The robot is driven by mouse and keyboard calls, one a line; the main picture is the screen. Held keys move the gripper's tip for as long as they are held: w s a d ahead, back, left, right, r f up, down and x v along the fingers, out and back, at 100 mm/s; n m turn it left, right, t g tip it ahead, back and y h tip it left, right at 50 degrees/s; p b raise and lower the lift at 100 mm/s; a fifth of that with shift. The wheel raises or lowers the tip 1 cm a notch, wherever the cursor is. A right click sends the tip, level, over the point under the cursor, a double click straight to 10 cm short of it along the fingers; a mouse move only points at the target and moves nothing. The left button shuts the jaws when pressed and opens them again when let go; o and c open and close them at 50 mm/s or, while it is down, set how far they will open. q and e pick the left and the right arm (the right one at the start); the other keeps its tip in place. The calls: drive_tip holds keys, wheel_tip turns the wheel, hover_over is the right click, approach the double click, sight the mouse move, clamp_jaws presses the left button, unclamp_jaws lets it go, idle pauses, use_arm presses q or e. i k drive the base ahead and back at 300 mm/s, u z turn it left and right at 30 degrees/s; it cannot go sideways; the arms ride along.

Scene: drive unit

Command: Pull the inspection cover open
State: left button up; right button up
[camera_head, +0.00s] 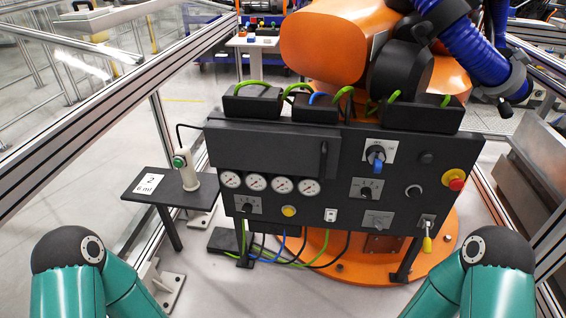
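The drive unit (395,215) is a black upright panel in the middle of the view. The inspection cover (262,150) appears to be the flat black rectangular plate at its upper left, above the row of round gauges. It looks closed, lying against the panel. A dark vertical handle (323,160) stands at the cover's right edge. Teal links of my two arms show at the lower left and lower right corners. Neither gripper is in view, and nothing of mine touches the cover.
A small black side table (150,205) with a white device (186,165) stands left of the panel. A red emergency button (454,180) and a blue knob (378,158) stick out on the right. An orange robot arm (340,45) stands behind. Metal frame rails flank both sides.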

sight(305, 154)
drive_tip(key=u, duration=0.1)
drive_tip(key=i, duration=0.95)
drive_tip(key=z, duration=0.05)
